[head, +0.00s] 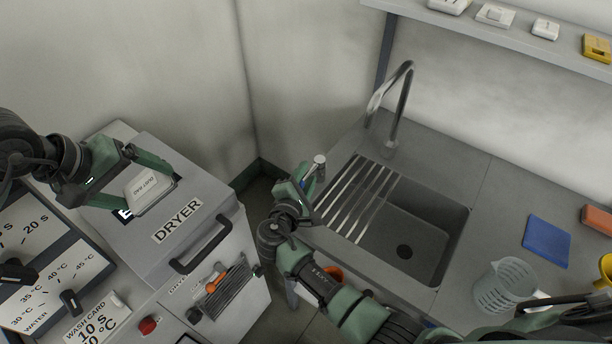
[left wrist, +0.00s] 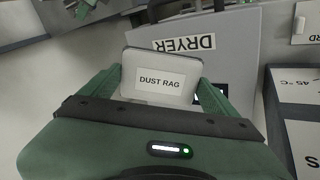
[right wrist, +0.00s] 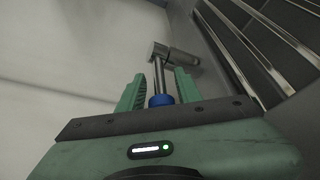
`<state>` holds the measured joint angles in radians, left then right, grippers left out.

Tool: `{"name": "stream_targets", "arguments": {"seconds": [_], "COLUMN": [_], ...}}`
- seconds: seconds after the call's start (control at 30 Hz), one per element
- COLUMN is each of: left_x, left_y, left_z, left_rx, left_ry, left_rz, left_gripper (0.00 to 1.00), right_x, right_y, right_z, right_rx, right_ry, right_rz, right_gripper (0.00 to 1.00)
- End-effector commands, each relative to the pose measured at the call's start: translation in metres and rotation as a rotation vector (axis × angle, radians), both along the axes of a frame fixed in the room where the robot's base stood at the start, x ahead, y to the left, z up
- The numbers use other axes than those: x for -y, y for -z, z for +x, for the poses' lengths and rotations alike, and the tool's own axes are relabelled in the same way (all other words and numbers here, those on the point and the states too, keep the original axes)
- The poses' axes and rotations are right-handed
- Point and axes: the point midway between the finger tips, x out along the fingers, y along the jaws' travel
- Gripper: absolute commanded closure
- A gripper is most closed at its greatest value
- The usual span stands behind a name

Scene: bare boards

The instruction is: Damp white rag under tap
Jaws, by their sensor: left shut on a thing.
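The white rag (head: 150,188) is a pale, rounded pad; its label reads DUST RAG in the left wrist view (left wrist: 160,65). My left gripper (head: 147,185) is shut on it and holds it above the dryer's top. The metal tap (head: 402,105) arches up behind the sink (head: 438,278); no water shows from it. My right gripper (head: 305,182) is at the sink counter's left edge. In the right wrist view its open fingers (right wrist: 160,90) stand either side of a metal post with a blue band (right wrist: 161,100), perhaps a tap lever.
The dryer (head: 206,192) stands at left, with a control panel before it. A ribbed drainer (head: 357,198) lies left of the basin. A clear jug (head: 503,287), a blue cloth (head: 546,241) and an orange block (head: 597,220) are on the right counter. A shelf (head: 500,33) runs above.

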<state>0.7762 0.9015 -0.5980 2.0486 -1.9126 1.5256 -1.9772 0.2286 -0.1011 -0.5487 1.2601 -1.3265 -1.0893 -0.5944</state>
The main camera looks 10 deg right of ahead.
Motion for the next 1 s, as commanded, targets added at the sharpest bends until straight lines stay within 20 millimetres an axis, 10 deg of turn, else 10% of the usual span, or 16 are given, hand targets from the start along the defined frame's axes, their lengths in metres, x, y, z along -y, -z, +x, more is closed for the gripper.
{"name": "stream_targets", "arguments": {"seconds": [0.63, 1.0], "left_x": [0.000, 0.000], "left_y": [-0.038, -0.041], "left_z": [0.000, 0.000], "left_rx": [0.000, 0.000], "left_ry": [0.000, 0.000], "left_rz": [0.000, 0.000], "left_gripper": [0.42, 0.42], "right_x": [-0.052, -0.061], "right_y": [-0.023, -0.025], "right_z": [-0.086, -0.101], "right_rx": [-0.003, 0.000], "right_ry": [-0.001, 0.000], "right_rz": [0.001, 0.000], "right_gripper": [0.66, 0.66]}}
